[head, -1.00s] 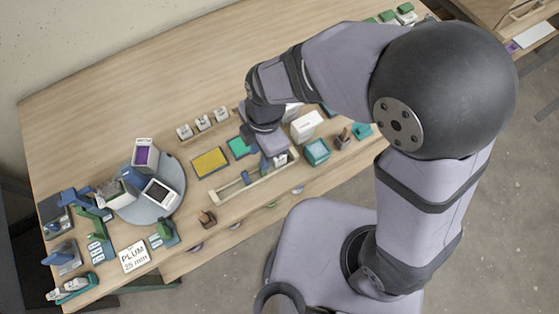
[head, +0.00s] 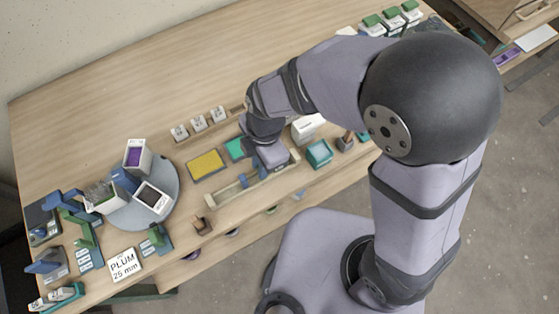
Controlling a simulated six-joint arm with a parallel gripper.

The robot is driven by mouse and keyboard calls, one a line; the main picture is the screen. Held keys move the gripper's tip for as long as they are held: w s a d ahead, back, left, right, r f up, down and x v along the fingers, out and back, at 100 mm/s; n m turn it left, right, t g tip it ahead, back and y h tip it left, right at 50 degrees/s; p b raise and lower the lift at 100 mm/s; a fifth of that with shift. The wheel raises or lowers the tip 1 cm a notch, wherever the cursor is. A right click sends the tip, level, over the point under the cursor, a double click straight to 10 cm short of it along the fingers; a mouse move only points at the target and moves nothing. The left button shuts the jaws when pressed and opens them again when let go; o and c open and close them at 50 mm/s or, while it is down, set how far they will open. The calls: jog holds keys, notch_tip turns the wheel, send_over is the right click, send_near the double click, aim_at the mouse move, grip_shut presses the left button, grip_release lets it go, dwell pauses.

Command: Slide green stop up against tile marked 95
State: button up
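A pale wooden channel (head: 222,198) lies near the front of the bench. A blue piece (head: 243,180) stands in it, and a small blue-green piece, perhaps the green stop, (head: 262,172) shows to its right beside my gripper. My gripper (head: 272,158) is over the right end of the channel, pointing down. Its fingertips are hidden, so I cannot tell whether it is open, shut or touching anything. Three small white tiles (head: 199,123) stand on a wooden rack behind; their marks are too small to read. I cannot pick out the tile marked 95.
A yellow pad (head: 206,165) and a teal pad (head: 235,149) lie behind the channel. A teal box (head: 319,153) and a white box (head: 306,127) stand to its right. A grey turntable (head: 172,197) with boxes is at left, near a PLUM 25 mm card (head: 124,265).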

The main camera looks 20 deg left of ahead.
grip_shut()
jog(key=shift+w+d, duration=1.7)
jog(key=o, duration=0.6)
grip_release()
jog(key=shift+o, duration=0.2)
notch_tip(320, 180, up, 7)
jog(key=p, duration=0.5)
jog(key=shift+p, duration=0.3)
